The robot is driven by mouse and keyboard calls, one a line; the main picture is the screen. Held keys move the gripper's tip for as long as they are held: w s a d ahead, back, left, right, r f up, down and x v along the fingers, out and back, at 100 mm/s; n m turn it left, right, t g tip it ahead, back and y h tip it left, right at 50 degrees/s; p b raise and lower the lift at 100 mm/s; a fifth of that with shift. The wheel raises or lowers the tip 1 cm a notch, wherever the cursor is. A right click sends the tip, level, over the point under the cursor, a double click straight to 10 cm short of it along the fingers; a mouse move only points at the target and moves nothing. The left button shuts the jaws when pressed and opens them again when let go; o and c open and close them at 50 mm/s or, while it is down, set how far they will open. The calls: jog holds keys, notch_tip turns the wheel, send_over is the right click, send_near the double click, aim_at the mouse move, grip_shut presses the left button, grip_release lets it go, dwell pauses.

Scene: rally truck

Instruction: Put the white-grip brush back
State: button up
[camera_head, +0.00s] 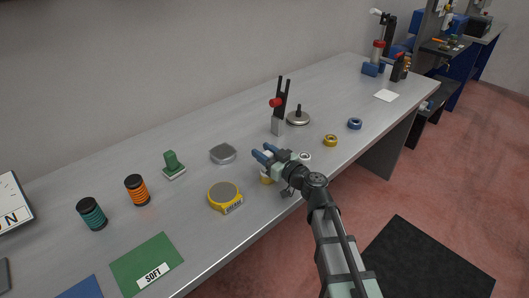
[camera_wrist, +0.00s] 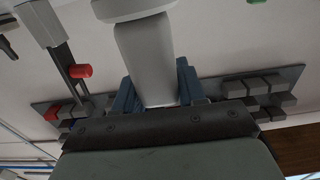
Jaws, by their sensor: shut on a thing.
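My gripper (camera_head: 268,154) is over the bench, right of the yellow tape measure. In the wrist view its blue fingers (camera_wrist: 157,88) are shut on both sides of the pale grip of a brush (camera_wrist: 145,55). The wide pale block at the top edge of that view appears to be the brush's base. In the head view the brush is mostly hidden by my gripper; a small pale and yellowish part (camera_head: 267,181) shows below it. I cannot tell whether it touches the bench.
Near my gripper are a yellow tape measure (camera_head: 225,196), a grey dish (camera_head: 222,153), a stand with a red knob (camera_head: 278,108), a round metal piece (camera_head: 298,117) and several tape rolls (camera_head: 330,140). A green mat labelled SOFT (camera_head: 135,262) lies front left. The bench's front edge is close.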

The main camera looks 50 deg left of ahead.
jog(key=o, duration=1.1)
jog(key=shift+f, duration=0.1)
jog(key=shift+c, duration=0.2)
jog(key=d, duration=1.3)
jog(key=shift+w+d, duration=0.35)
jog(key=shift+d, duration=0.05)
